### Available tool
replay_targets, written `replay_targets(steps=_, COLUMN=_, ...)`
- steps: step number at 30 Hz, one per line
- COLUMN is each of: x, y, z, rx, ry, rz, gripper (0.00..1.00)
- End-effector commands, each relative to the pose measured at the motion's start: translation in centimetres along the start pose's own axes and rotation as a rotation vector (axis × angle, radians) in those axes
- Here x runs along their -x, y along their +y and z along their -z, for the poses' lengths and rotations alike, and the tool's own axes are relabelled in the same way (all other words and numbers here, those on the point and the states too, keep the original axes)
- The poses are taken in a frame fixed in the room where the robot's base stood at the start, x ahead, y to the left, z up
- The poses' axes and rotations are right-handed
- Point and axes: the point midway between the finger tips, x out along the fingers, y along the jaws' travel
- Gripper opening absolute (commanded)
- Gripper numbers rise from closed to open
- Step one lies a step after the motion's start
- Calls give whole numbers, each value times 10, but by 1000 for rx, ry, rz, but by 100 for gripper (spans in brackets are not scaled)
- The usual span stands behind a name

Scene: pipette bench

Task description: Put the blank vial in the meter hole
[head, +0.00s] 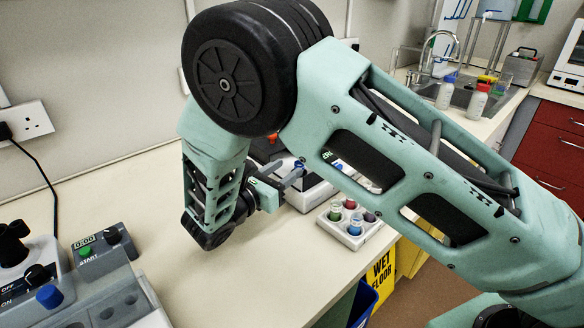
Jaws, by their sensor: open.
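My gripper (296,174) is open and reaches right, low over the bench at the front left of a white device. This device, with a green display, looks like the meter (310,197), and my arm covers much of it. A small blue-topped piece (299,163) shows right at the fingertips; it may be the vial's cap, but I cannot tell whether it stands in the meter hole. The hole itself is hidden. A white rack (337,235) in front of the meter holds several vials with green, red, purple and blue colours. I cannot tell which vial is the blank.
A grey device with a green START button (85,252) and knobs stands at the lower left. Two white bottles, one with a blue cap (446,92) and one with a red cap (475,103), stand by the sink. The bench between the grey device and the rack is clear.

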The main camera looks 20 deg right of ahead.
Motion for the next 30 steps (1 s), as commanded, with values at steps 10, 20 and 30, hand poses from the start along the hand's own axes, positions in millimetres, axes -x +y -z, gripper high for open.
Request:
replay_targets(steps=10, x=67, y=1, z=2, rx=-3, ry=2, rz=-3, gripper=43)
replay_targets(steps=20, x=70, y=-28, z=-2, rx=-44, ry=164, rz=98, gripper=43)
replay_targets(steps=30, x=110, y=-166, z=-11, rx=-437, ry=887, rz=603, gripper=43)
